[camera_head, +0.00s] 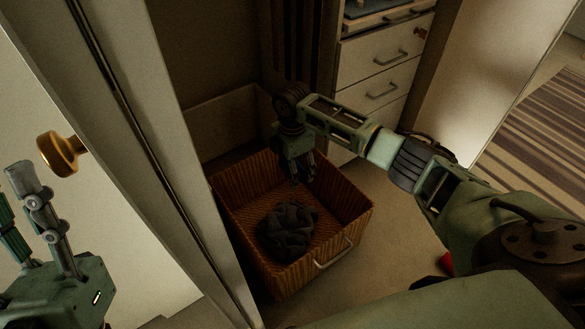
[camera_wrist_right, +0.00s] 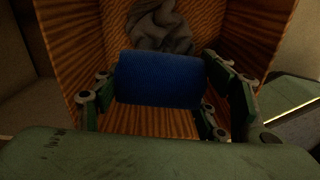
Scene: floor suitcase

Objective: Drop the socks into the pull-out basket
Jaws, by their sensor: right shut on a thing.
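The pull-out basket (camera_head: 302,275) is a brown woven box with a metal handle, pulled out of the wardrobe near the floor. Its ribbed walls also show in the right wrist view (camera_wrist_right: 262,25). My right gripper (camera_head: 302,176) points down over the far part of the basket. It is shut on a blue rolled bundle, the socks (camera_wrist_right: 160,78), which sits between the fingers in the wrist view. In the head view the socks are dark and mostly hidden by the fingers. My left gripper (camera_head: 22,205) is at the left edge, partly cut off, away from the basket; its opening is unclear.
A dark grey crumpled cloth (camera_head: 288,230) lies in the basket, also visible in the wrist view (camera_wrist_right: 160,28). A wardrobe door (camera_head: 130,140) and a brass knob (camera_head: 60,153) stand at left. White drawers (camera_head: 378,65) are behind my right arm. A striped rug (camera_head: 530,135) lies at right.

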